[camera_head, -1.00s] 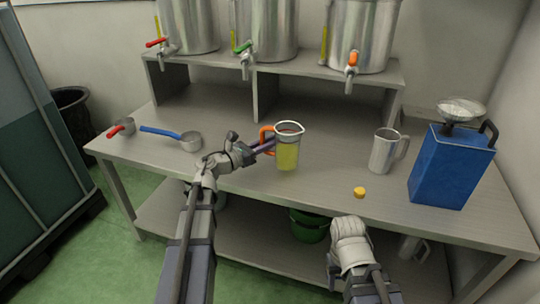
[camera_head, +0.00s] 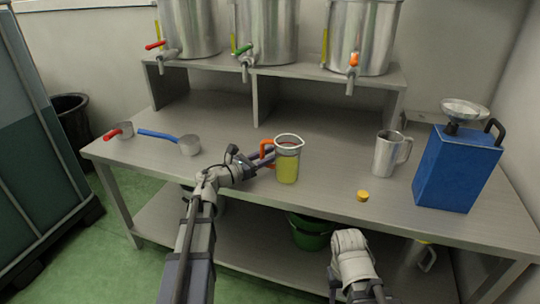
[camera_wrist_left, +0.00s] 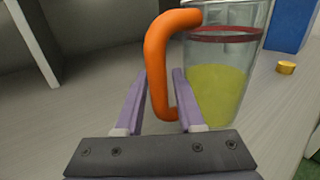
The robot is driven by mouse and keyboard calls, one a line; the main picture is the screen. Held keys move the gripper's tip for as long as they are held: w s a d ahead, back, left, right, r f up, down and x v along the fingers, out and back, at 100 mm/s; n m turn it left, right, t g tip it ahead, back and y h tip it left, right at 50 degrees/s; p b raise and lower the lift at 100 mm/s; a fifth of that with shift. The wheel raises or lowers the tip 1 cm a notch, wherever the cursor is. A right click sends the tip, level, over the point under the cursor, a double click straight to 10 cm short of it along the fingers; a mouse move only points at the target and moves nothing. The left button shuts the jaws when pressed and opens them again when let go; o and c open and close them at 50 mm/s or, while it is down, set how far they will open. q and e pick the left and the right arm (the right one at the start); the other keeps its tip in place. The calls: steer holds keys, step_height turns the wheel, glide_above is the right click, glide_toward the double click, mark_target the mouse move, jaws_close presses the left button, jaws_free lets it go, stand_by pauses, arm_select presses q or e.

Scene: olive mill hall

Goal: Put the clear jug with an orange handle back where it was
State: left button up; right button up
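The clear jug (camera_head: 287,165) with an orange handle (camera_head: 267,150) is upright over the front middle of the metal bench, with yellow-green liquid inside and a dark red band near its top. My left gripper (camera_head: 266,157) reaches it from the left. In the left wrist view its two fingers (camera_wrist_left: 160,85) lie on either side of the orange handle (camera_wrist_left: 156,65), close against it, with the jug body (camera_wrist_left: 220,80) beyond. I cannot tell whether the jug's base touches the bench. My right gripper (camera_head: 350,262) is low in front of the bench; its fingers do not show clearly.
A yellow cap (camera_head: 362,196), metal mug (camera_head: 387,155) and blue canister (camera_head: 455,170) stand right of the jug on the bench (camera_head: 225,115). Steel tanks with taps (camera_head: 268,30) stand on the rear shelf.

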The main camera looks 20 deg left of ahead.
arm_select(q)
steer(key=shift+o, duration=0.6)
steer(key=shift+r+p, duration=0.25)
steer(key=shift+p, duration=0.05)
steer(key=v, duration=1.2)
steer(key=shift+f, duration=0.1)
